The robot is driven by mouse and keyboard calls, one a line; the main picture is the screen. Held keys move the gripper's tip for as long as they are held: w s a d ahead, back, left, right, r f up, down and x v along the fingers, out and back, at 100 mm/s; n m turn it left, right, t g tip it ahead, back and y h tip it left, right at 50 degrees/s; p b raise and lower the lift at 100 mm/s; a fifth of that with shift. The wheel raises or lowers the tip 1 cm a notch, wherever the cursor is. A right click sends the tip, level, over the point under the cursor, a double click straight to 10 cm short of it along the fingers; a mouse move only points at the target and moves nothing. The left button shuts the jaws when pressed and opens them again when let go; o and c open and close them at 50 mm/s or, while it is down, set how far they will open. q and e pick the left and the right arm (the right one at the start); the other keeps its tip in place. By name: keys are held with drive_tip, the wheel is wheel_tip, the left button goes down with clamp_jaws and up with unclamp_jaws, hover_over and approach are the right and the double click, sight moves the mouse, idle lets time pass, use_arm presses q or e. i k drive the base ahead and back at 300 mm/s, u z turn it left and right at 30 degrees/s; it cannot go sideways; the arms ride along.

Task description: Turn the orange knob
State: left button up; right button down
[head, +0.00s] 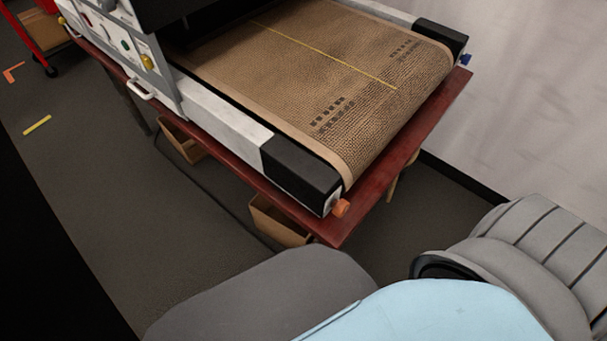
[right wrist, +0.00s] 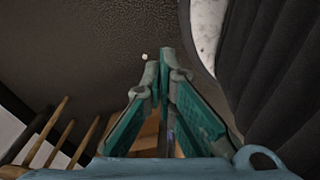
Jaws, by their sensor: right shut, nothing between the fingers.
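The orange knob (head: 341,207) is on the front right corner of the conveyor machine, at the end of its black roller housing (head: 301,174). Nothing touches it in the head view. My right gripper (right wrist: 158,62) shows in the right wrist view with its teal-padded fingers together at the tips and nothing between them. I cannot see the knob in the right wrist view. Neither gripper shows in the head view, and my left gripper is out of sight.
The machine with its brown mesh belt (head: 320,75) stands on a dark red table (head: 385,185). Cardboard boxes (head: 277,222) sit below it. A pale wall (head: 530,90) rises to the right. A red cart (head: 45,35) is at the far left. Grey floor (head: 90,150) is open on the left.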

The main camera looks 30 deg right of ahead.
sight(340, 207)
drive_tip(key=u, duration=2.3)
drive_tip(key=k, duration=2.45)
drive_tip(key=z, duration=2.25)
